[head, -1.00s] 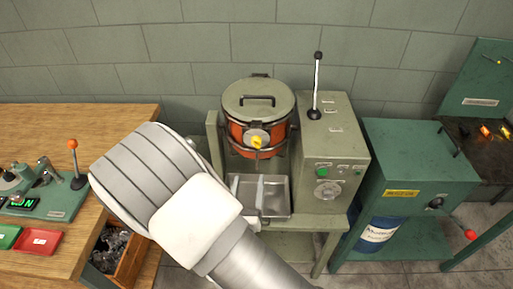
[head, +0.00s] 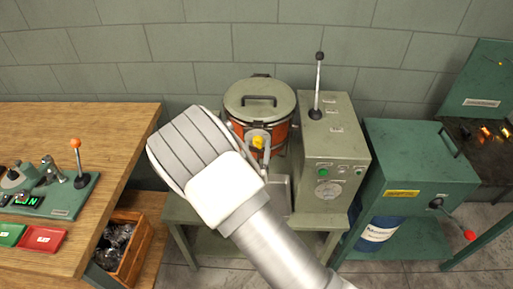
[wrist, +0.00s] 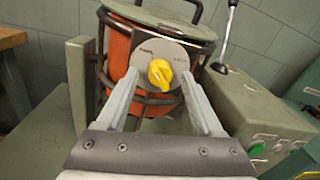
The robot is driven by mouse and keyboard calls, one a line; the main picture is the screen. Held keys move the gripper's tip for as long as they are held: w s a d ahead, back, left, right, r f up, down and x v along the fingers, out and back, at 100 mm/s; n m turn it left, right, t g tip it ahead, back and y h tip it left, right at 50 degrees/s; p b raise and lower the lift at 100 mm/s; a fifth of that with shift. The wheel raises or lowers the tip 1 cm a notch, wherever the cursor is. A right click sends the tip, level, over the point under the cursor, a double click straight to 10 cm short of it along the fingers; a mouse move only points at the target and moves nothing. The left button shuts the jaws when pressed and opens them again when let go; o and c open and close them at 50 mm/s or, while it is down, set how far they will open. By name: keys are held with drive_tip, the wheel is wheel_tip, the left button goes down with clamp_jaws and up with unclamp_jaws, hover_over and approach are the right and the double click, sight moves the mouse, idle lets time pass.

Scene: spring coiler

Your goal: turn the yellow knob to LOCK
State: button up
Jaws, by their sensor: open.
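The yellow knob (head: 258,142) sits on a round grey plate on the front of the orange drum; in the wrist view the knob (wrist: 160,73) is tilted, with its narrow end up and left. The plate (wrist: 152,54) carries small dark lettering at upper left and right, too small to read surely. My gripper (wrist: 155,92) is open, its two fingers on either side of the knob in that view and apart from it. Whether the fingertips reach the knob's depth cannot be told. In the head view my arm hides the drum's lower left.
The orange drum (wrist: 120,50) has a grey lid (head: 258,98) with a handle and a dark wire cage around it. A grey-green box (head: 330,150) with a lever stands right. A wooden bench (head: 90,130) stands left. A grey post (wrist: 80,85) rises left of my gripper.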

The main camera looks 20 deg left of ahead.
clamp_jaws()
drive_tip(key=shift+m, duration=0.3)
drive_tip(key=m+y+b, duration=0.1)
drive_tip(key=m+b, duration=0.6)
drive_tip(key=b, duration=0.3)
drive_tip(key=m+y+b, duration=0.1)
drive_tip(key=m+b, duration=0.7)
drive_tip(key=b, duration=0.1)
drive_tip(key=shift+d+f+g+b, duration=0.15)
drive_tip(key=shift+g+b, duration=0.15)
drive_tip(key=shift+b, duration=0.1)
drive_tip(key=shift+y, duration=0.4)
drive_tip(key=shift+r+m+b, duration=0.2)
drive_tip(key=shift+m+b, duration=0.2)
drive_tip(key=shift+b, duration=0.05)
